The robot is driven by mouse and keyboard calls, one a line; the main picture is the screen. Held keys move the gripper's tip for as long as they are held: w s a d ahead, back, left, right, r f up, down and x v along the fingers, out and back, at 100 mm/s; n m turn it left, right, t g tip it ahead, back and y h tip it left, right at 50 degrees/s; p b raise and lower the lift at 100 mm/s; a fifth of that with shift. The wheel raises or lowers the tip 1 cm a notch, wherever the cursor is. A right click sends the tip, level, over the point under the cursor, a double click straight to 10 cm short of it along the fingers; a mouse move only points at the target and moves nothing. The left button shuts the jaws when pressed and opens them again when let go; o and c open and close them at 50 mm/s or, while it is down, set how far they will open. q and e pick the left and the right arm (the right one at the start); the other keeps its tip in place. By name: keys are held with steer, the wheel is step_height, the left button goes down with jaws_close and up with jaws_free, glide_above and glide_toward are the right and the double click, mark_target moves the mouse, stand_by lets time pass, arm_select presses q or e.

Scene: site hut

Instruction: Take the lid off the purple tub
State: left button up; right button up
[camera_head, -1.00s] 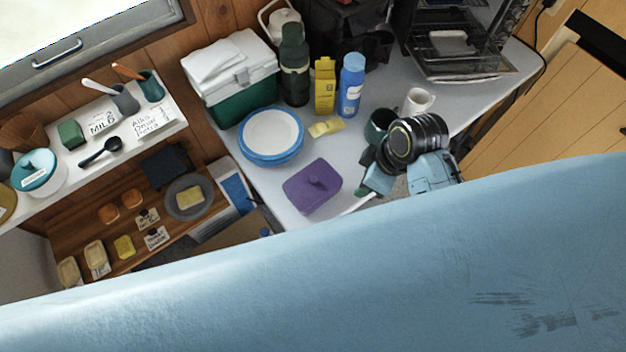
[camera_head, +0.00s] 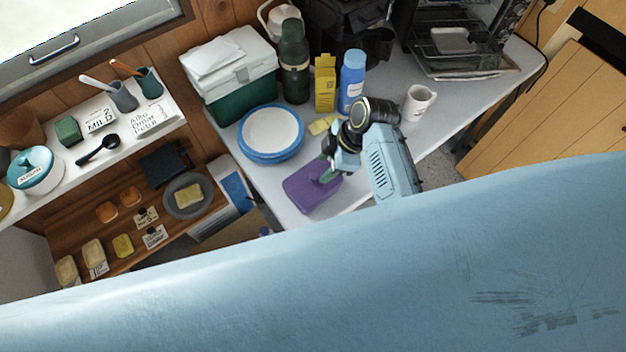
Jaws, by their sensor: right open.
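The purple tub (camera_head: 305,194) sits on the light grey counter near its front edge, with its lid on top. My right gripper (camera_head: 327,172) is over the right part of the lid, by the raised handle, with its jaws open. The gripper covers most of the handle, and I cannot tell whether the fingers touch it. My left gripper is not in view.
Left of the tub is a stack of blue-rimmed plates (camera_head: 270,134). Behind stand a yellow carton (camera_head: 325,84), a blue bottle (camera_head: 352,80), a dark green flask (camera_head: 294,62) and a cool box (camera_head: 238,98). A white mug (camera_head: 418,103) stands to the right.

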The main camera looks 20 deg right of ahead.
steer(key=x, duration=0.5)
steer(key=shift+a+r+b, duration=0.1)
steer(key=shift+a+b, duration=0.2)
steer(key=shift+c, duration=0.3)
jaws_close()
